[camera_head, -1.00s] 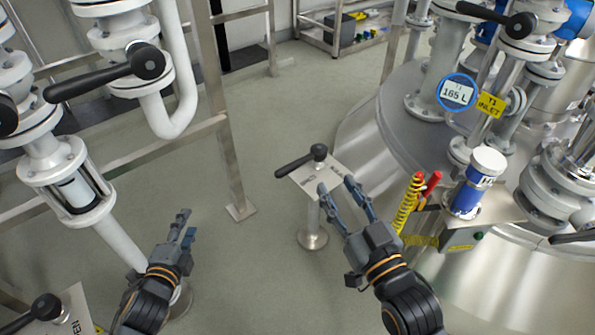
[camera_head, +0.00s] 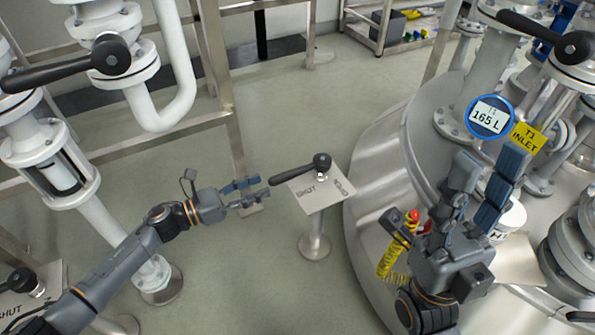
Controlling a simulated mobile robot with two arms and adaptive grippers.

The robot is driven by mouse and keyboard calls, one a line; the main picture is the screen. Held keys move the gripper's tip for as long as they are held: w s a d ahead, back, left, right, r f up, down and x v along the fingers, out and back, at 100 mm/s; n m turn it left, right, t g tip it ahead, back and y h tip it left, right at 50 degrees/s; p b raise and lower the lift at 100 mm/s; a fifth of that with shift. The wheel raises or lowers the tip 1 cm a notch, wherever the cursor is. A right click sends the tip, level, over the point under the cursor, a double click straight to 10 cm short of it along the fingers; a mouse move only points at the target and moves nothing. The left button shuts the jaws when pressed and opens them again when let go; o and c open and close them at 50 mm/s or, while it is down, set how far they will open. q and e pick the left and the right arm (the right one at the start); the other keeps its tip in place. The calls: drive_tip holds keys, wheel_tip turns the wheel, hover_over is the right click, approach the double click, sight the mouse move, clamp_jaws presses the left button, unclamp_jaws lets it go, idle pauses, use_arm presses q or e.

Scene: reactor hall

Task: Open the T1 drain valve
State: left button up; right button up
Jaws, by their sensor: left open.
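A black lever handle (camera_head: 300,170) sits on a small pedestal plate (camera_head: 322,194) marked SHUT and OPEN, left of the T1 tank. The lever points left, over the SHUT side. No drain label is readable on it. My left gripper (camera_head: 262,188) is open and empty, left of the pedestal, its fingers pointing right towards the lever with a small gap in the picture. My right gripper (camera_head: 490,160) is open with its fingers up, in front of the tank fittings, and nothing shows between them. It hides part of the white-capped device (camera_head: 509,219).
The steel T1 tank (camera_head: 385,165) fills the right, with a 165 L gauge (camera_head: 490,117) and yellow T1 INLET tag (camera_head: 527,137). White pipes with a black lever (camera_head: 65,70) stand left. Another SHUT plate (camera_head: 50,285) is at lower left. Floor around the pedestal is clear.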

use_arm(q)
drive_tip(key=b, duration=0.2)
approach(314, 165)
drive_tip(key=x, duration=0.4)
drive_tip(key=shift+w+d+f, duration=0.15)
drive_tip(key=shift+w+f, duration=0.25)
drive_tip(key=shift+w, duration=0.05)
clamp_jaws()
